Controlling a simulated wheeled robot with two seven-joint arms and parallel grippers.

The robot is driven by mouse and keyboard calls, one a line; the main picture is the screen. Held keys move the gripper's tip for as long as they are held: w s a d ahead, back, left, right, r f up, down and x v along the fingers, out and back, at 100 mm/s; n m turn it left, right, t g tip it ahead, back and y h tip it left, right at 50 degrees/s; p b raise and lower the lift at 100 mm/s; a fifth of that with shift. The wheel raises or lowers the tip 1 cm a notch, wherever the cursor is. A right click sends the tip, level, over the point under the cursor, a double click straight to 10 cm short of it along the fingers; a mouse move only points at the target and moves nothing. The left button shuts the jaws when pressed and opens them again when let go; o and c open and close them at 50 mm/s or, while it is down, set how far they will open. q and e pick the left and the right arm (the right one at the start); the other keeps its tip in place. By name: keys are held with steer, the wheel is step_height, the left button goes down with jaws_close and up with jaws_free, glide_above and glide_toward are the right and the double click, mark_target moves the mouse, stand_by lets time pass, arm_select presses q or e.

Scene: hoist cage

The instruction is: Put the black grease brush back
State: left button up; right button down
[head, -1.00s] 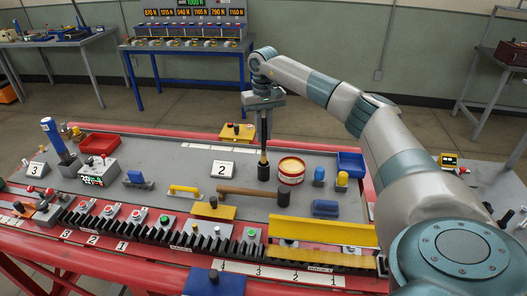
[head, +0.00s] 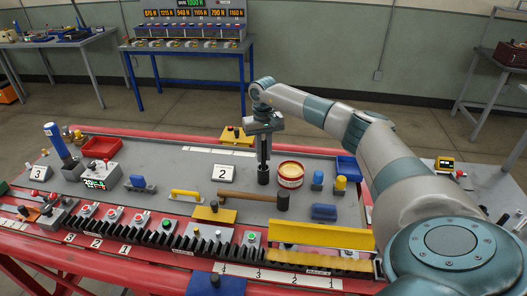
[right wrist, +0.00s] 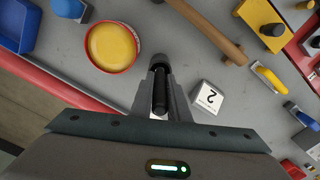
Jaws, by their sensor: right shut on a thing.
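My right gripper (head: 263,158) points down over the grey bench top, its fingers shut on the black grease brush. In the right wrist view the brush's black shaft (right wrist: 160,90) shows between the fingers. Just below the fingertips, a short black cylinder (head: 263,175) stands upright on the bench; I cannot tell whether it is a holder or the brush's lower end. The fingers hide most of the brush. A round red tin with a yellow top (head: 290,174) stands just right of the gripper, apart from it. My left gripper is not in view.
A hammer with a wooden handle (head: 248,195) lies in front of the gripper. A white card marked 2 (head: 222,173) stands to the left. A blue bin (head: 350,168) and blue and yellow knobs stand to the right. Bench space behind the card is clear.

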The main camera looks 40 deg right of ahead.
mark_target(263, 140)
steer(key=shift+f, duration=0.15)
steer(key=c, duration=1.7)
jaws_free()
steer(key=shift+r, duration=0.25)
steer(key=shift+r+b, duration=0.2)
steer(key=shift+b, duration=0.15)
step_height(263, 140, up, 10)
steer(key=b, duration=0.4)
steer(key=shift+r, duration=0.7)
